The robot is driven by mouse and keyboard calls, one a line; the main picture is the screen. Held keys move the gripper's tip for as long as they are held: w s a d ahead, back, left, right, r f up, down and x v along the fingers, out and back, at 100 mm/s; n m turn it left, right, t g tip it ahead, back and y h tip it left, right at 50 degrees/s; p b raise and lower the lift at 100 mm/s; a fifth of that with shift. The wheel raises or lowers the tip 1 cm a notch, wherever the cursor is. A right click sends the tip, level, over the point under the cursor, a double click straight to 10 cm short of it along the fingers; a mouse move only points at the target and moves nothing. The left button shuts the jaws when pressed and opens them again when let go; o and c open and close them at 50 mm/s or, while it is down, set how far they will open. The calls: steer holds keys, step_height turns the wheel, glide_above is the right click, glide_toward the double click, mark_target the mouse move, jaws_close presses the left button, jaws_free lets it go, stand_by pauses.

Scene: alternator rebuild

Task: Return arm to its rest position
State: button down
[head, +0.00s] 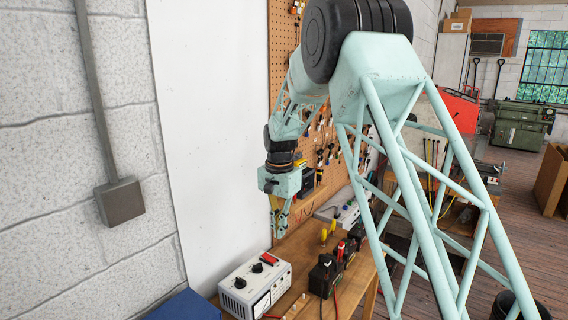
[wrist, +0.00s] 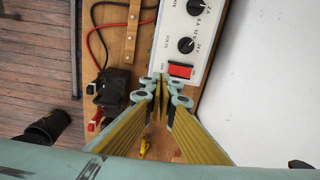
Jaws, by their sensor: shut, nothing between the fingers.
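My gripper (head: 279,232) hangs pointing down over the wooden workbench (head: 299,246) in the head view, beyond the white power supply. In the wrist view its yellow-padded fingers (wrist: 158,84) meet at the tips, shut and empty. My teal lattice arm stands at the right of the head view and reaches over to the bench. Parts of the bench behind the arm are hidden.
The white power supply (head: 255,285) with dials stands on the bench. Black battery-like boxes (head: 325,273) with leads are beside it. A tool pegboard (head: 283,60) hangs behind. A bucket (wrist: 45,128) is on the floor.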

steer(key=s+d+r+n+t+b, duration=0.1)
steer(key=s+d+r+b, duration=0.1)
steer(key=s+d+r, duration=0.5)
steer(key=s+d+r+n+b, duration=0.1)
steer(key=s+d+r+b, duration=0.3)
steer(key=s, duration=0.6)
steer(key=s+d+r+n+t, duration=0.1)
steer(key=s+d+r, duration=0.3)
steer(key=s+r, duration=0.35)
steer(key=s+d+f+n+b, duration=0.1)
steer(key=s+d+f+b, duration=0.1)
steer(key=s, duration=0.9)
steer(key=s+d+f+n+t+b, duration=0.1)
steer(key=s+d+f, duration=0.1)
steer(key=s, duration=1)
steer(key=s+d+f+n+b, duration=0.1)
steer(key=s+d+f+b, duration=0.1)
steer(key=s, duration=0.9)
steer(key=shift+s+d+n+t+b, duration=0.25)
steer(key=shift+d+n+t+b, duration=0.05)
steer(key=shift+d, duration=0.5)
steer(key=c, duration=3.5)
jaws_free()
steer(key=shift+r, duration=0.1)
